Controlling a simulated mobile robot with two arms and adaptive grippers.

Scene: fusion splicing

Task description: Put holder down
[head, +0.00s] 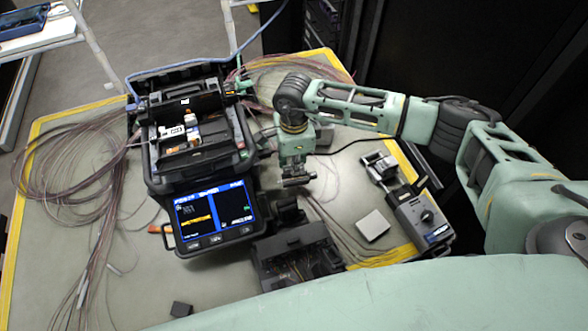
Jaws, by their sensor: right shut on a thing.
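My right gripper (297,176) reaches in from the right and points down at the right side of the fusion splicer (158,185). It is shut on a small dark piece, apparently the holder (298,183), which is mostly hidden by the gripper. I cannot tell whether the piece touches the mat below. The splicer stands with its lid open, with white and orange parts inside and its screen (214,214) lit. My left gripper is not in view.
A black open box (295,252) stands just below the gripper. A grey tool with a knob (422,215) and a pale square block (372,225) are to the right. Coiled fibres (75,165) lie on the left. A small dark block (181,309) is near the front.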

